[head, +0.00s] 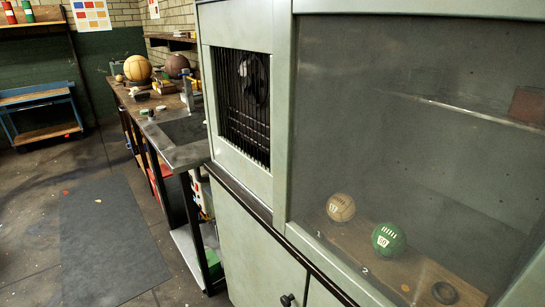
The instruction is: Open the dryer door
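The dryer is a large pale green cabinet (283,120) that fills the right half of the head view. Its wide glass front (390,120) looks smudged and appears shut; I see no gap along its left edge, and its right edge is cut off. Behind the glass, a tan ball (341,207) and a green ball (388,238) sit on a brown board with numbers. A dark ring (445,293) lies to their right. A dark grille with a fan (245,95) is left of the glass. A black knob (287,299) shows on the lower front. My gripper is not in view.
A workbench with a sink (185,128) and two larger balls (137,68) stands left of the cabinet. A blue cart (40,110) is against the far wall. A dark mat (105,240) lies on open floor at the left.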

